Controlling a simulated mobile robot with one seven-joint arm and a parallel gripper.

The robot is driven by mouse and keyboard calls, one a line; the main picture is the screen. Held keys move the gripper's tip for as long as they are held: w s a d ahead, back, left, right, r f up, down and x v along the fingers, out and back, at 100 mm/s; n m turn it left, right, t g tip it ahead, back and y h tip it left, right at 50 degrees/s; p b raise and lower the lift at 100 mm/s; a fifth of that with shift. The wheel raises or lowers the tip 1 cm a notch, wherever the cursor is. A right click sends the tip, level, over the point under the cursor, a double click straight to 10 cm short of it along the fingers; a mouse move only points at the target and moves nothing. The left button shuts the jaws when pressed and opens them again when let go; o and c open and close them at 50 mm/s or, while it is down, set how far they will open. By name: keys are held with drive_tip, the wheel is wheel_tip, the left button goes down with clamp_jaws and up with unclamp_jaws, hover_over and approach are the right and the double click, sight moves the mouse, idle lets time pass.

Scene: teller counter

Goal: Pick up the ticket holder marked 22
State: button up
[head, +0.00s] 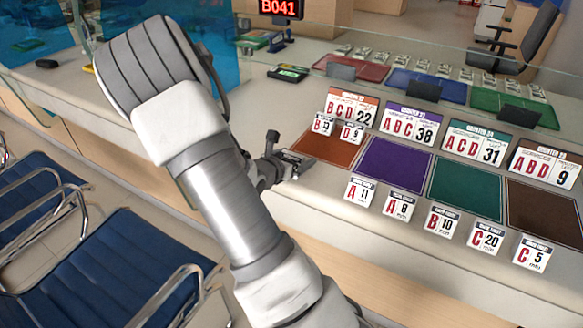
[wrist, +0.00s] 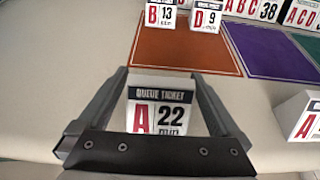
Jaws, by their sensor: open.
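In the wrist view a white ticket holder marked A 22 min (wrist: 158,116), with a dark "QUEUE TICKET" header, stands upright between the two fingers of my gripper (wrist: 160,76). The fingers are open, one on each side of it; I cannot tell whether either touches it. Its lower edge is hidden by the gripper body. In the head view my gripper (head: 292,165) is low at the counter's near edge, left of the orange mat, and the A 22 holder cannot be made out there. A larger counter sign marked BCD 22 (head: 351,107) stands behind the orange mat.
The orange mat (head: 325,149) carries holders B 13 (head: 322,124) and D 9 (head: 351,133) at its back. Purple (head: 394,165), green and brown mats lie to the right. Holder A 11 (head: 359,191) and several others stand along the front. A glass screen runs behind.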

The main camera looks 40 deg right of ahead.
drive_tip(key=shift+w+d+f, duration=0.15)
drive_tip(key=shift+d, duration=0.2)
drive_tip(key=shift+c, duration=0.3)
drive_tip(key=c, duration=1.2)
